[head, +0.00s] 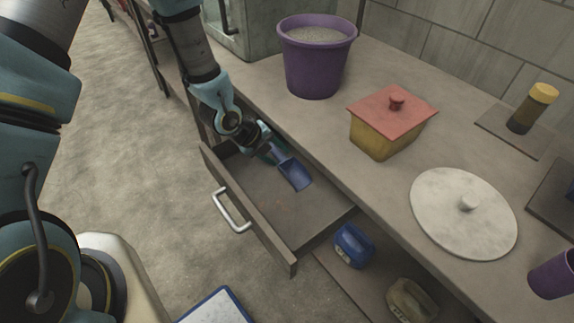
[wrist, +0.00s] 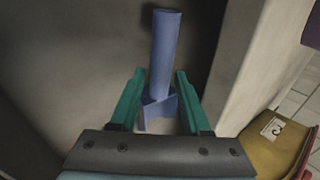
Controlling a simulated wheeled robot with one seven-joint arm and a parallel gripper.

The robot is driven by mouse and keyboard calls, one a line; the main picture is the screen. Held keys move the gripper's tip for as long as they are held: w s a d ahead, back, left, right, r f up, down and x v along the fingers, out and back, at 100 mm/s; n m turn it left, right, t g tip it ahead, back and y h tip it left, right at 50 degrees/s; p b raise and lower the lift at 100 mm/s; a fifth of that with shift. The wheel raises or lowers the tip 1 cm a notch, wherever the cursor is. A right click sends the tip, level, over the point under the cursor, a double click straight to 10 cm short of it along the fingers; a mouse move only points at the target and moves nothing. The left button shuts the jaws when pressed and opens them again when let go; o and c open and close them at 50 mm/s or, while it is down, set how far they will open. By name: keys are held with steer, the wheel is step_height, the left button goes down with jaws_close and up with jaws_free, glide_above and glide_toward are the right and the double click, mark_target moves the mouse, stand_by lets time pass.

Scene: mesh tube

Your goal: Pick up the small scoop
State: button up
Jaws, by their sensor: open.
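The small scoop is blue, with a flat pan (head: 295,175) and a round handle. It lies in the open drawer (head: 250,215) in the head view. My gripper (head: 268,151) is low in the drawer at the scoop's handle end and partly hides it. In the wrist view the scoop (wrist: 164,50) shows between and beyond the two teal fingers of my gripper (wrist: 160,74). The fingers are apart, one on each side of the scoop, with a gap visible. Whether either finger touches it I cannot tell.
Drawer walls stand close around my gripper. On the counter above are a purple bucket (head: 313,65), a yellow box with a red lid (head: 375,141) and a round white lid (head: 463,225). A blue container (head: 353,245) stands below, right of the drawer.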

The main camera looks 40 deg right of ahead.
jaws_close()
steer(key=shift+r, duration=0.1)
stand_by(0.7)
steer(key=shift+r+b, duration=0.35)
steer(key=shift+b, duration=0.05)
steer(key=a, duration=0.1)
steer(key=a+b, duration=0.2)
steer(key=a, duration=0.1)
steer(key=shift+w, duration=0.3)
step_height(320, 180, up, 14)
steer(key=p, duration=0.2)
steer(key=shift+r+p, duration=0.15)
steer(key=shift+p, duration=0.15)
